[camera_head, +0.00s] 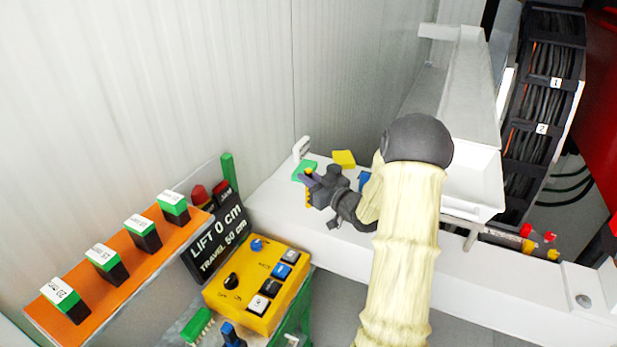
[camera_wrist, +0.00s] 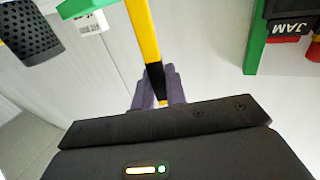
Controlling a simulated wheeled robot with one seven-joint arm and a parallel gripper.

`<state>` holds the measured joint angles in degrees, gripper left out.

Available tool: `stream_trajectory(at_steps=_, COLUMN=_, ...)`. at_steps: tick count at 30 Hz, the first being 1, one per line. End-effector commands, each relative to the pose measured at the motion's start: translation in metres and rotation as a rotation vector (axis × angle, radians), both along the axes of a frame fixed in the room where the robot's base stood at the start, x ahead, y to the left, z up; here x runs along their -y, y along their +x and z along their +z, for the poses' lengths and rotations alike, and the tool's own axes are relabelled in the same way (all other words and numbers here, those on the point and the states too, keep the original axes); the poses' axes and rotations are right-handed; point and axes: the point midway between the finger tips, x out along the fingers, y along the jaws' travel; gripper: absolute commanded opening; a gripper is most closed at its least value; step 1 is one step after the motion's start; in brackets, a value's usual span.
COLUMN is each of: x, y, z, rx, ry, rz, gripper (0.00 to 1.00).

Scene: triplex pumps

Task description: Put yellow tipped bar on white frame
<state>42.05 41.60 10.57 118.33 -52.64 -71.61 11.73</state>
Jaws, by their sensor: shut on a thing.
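My gripper (camera_head: 318,186) is at the end of my cream-sleeved arm, above the white frame (camera_head: 275,200), near its far left end. In the wrist view my gripper (camera_wrist: 158,88) is shut on a yellow bar (camera_wrist: 142,32) with a black band where the fingers meet it. The bar runs from the fingers up out of the picture. In the camera_head view only a little yellow of the bar (camera_head: 308,198) shows beside the fingers. I cannot tell whether the bar touches the frame.
A green piece (camera_head: 303,170), a white tag (camera_head: 301,148) and a yellow piece (camera_head: 344,158) lie close behind my gripper. A yellow control box (camera_head: 257,287) and an orange shelf (camera_head: 120,275) with several green-black blocks stand left. A grey-white housing (camera_head: 460,95) is at right.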

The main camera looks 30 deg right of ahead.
Motion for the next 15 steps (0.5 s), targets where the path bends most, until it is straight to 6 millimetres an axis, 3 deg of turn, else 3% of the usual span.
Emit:
stream_trajectory(at_steps=11, x=-0.0011, y=0.0004, z=-0.0042, rx=0.003, ry=0.0, rz=0.002, gripper=0.0)
stream_trajectory(at_steps=12, x=-0.001, y=0.0003, z=-0.0035, rx=0.002, ry=0.0, rz=0.002, gripper=0.19)
stream_trajectory(at_steps=15, x=-0.001, y=0.0003, z=-0.0033, rx=0.001, ry=-0.001, rz=0.002, gripper=0.35)
